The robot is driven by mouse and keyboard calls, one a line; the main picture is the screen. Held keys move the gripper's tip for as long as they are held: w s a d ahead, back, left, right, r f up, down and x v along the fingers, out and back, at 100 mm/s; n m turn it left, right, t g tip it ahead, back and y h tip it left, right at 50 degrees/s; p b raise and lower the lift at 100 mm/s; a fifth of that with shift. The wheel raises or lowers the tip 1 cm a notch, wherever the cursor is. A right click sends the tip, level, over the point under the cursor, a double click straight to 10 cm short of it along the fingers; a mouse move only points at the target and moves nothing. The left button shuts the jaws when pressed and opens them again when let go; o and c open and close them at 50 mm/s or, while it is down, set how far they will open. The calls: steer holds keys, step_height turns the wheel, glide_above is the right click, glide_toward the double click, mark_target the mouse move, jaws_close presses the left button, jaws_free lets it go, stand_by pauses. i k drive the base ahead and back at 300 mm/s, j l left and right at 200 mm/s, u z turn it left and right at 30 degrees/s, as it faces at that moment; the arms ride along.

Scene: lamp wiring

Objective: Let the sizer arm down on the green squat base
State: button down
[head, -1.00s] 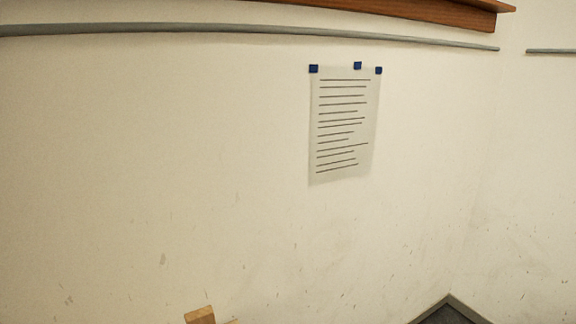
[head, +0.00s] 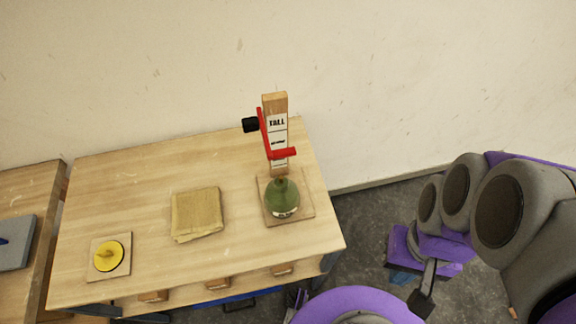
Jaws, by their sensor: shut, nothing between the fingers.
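The green squat base (head: 282,200) is round and bottle-like with a short neck. It stands on a square wooden board at the right end of the bench, in front of an upright wooden post (head: 275,104) with a white label marked "TALL". The red sizer arm (head: 284,154) is on this post, with a black knob (head: 250,125) at its left. Its bar sits above the neck of the base, with a visible gap between them. My gripper (head: 421,300) is at the lower right, shut and empty, off the bench and well apart from the sizer arm.
The wooden bench (head: 130,190) also holds a folded tan cloth (head: 197,213) and a yellow round piece (head: 109,256) on a small board. Another bench with a grey item (head: 14,242) is at far left. A wall stands behind. Dark floor (head: 365,210) shows right of the bench.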

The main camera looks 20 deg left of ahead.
mark_target(253, 124)
steer(key=k+j+u, duration=0.1)
steer(key=k+u, duration=0.15)
steer(key=u, duration=0.25)
steer(key=k+j+u, duration=0.2)
steer(key=u, duration=0.25)
steer(key=i+j+z, duration=0.1)
steer(key=z, duration=0.4)
steer(key=i, duration=0.1)
